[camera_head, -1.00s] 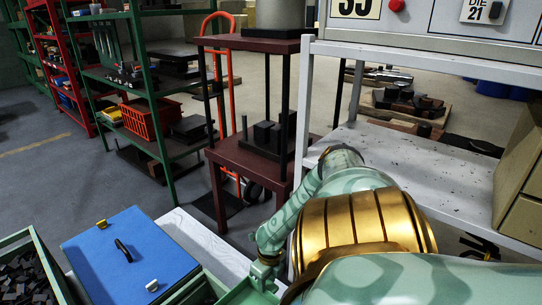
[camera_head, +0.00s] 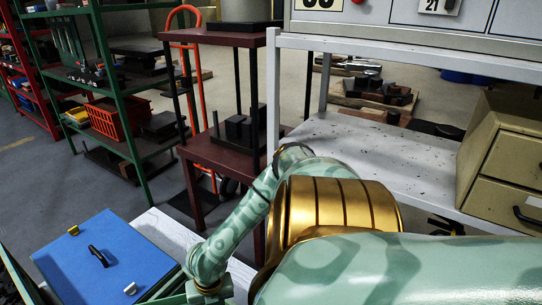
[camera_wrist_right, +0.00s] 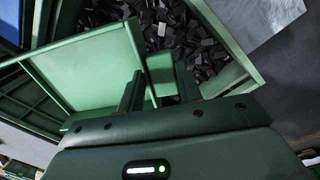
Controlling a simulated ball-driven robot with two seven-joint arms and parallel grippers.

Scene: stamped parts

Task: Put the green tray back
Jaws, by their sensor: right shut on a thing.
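The green tray (camera_wrist_right: 85,72) shows in the right wrist view as a flat green panel with a raised rim, slanting across the left and middle. My right gripper (camera_wrist_right: 158,88) is shut on a green part at the tray's near edge. Beneath and beyond it is a green-walled bin (camera_wrist_right: 222,40) of small dark parts (camera_wrist_right: 160,28). In the head view my right arm reaches down to the bottom edge, where the wrist (camera_head: 208,270) shows; the fingers are cut off below. My left gripper is in neither view.
A blue lidded box (camera_head: 103,258) with a black handle stands left of my right wrist. A white bench surface (camera_head: 165,235) lies behind it. A dark red stand (camera_head: 215,155), a white shelf (camera_head: 370,150) and beige drawers (camera_head: 510,165) stand beyond.

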